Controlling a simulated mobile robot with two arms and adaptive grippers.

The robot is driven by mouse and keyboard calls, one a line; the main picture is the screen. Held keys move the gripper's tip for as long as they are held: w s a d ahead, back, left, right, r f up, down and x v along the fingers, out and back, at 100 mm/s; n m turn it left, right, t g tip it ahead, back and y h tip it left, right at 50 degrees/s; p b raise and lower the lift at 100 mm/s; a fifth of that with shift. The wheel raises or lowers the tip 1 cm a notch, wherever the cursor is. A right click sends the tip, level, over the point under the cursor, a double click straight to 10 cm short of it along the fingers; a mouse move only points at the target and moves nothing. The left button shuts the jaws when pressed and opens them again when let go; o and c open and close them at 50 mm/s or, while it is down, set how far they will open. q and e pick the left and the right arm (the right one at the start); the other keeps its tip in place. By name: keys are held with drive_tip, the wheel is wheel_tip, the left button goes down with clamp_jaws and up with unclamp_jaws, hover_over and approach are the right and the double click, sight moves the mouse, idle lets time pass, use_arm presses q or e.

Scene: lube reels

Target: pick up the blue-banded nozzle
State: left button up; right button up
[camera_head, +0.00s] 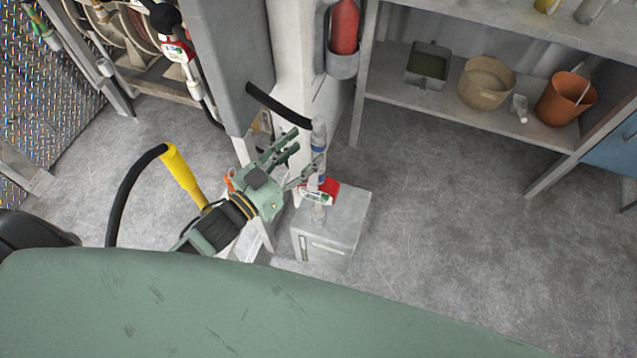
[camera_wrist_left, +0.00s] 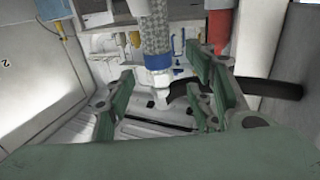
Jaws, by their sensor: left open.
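The blue-banded nozzle (camera_head: 320,150) stands upright above a grey box in the head view, with a red part low on it. In the left wrist view, a grey textured shaft with a blue band (camera_wrist_left: 157,62) shows between my fingers and seems to lie beyond them. My left gripper (camera_head: 304,148) is open and empty, just left of the nozzle, its fingers pointing toward it. In the left wrist view, the fingers of the left gripper (camera_wrist_left: 161,80) are spread wide. I cannot tell whether either finger touches the nozzle. My right gripper is not in view.
The grey box (camera_head: 347,222) stands on the floor under the nozzle. A black hose (camera_head: 278,106) curves near the nozzle top. A red cylinder (camera_head: 344,27) hangs on the pillar behind. A shelf (camera_head: 440,108) with buckets is at right. The floor in front of it is clear.

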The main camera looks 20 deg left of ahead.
sight(314, 143)
use_arm(q)
drive_tip(key=x, duration=0.1)
drive_tip(key=p+x, duration=0.1)
drive_tip(key=x, duration=0.2)
drive_tip(key=shift+w+d+r, duration=0.2)
drive_tip(key=shift+w+r, duration=0.1)
drive_tip(key=shift+w, duration=0.05)
drive_tip(key=shift+w+d+f, duration=0.1)
drive_tip(key=shift+w+d, duration=0.05)
drive_tip(key=shift+w, duration=0.15)
clamp_jaws()
idle(0.4)
